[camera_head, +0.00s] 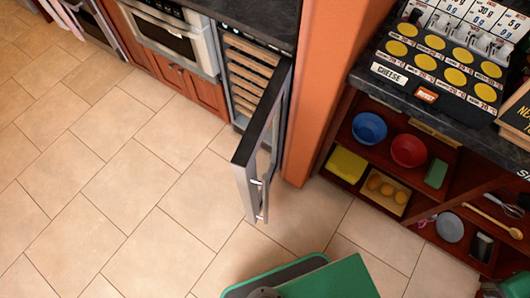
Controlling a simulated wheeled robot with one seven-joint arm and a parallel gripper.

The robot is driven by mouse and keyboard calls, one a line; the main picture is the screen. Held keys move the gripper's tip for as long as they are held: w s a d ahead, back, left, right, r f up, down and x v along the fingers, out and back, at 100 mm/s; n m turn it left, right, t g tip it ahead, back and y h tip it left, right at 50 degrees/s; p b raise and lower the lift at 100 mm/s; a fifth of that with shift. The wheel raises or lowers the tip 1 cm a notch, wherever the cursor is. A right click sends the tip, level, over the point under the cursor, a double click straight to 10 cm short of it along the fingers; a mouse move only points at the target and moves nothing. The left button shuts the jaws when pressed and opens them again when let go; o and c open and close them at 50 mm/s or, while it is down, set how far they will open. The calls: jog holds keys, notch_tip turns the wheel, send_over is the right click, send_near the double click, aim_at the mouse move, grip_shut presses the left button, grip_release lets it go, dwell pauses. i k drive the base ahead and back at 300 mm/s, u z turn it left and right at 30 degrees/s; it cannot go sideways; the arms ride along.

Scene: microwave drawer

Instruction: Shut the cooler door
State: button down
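The cooler (250,72) is a built-in unit with several wooden racks, below a dark counter at the upper middle. Its cooler door (244,150) stands wide open. It has a dark top edge and a silver frame, and sticks out from the cooler's right side over the floor. A silver handle (265,190) shows near the door's free end. The door's inner face and the lower part of the cooler are mostly hidden by the viewing angle. My gripper is not in view.
An orange wall end (325,90) stands right of the door. Further right is a dark shelf unit (345,135) with bowls and other items. The tiled floor (120,200) left of the door is clear.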

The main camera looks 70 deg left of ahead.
aim_at(273, 102)
jog(key=k, duration=0.9)
jog(key=u, duration=2.9)
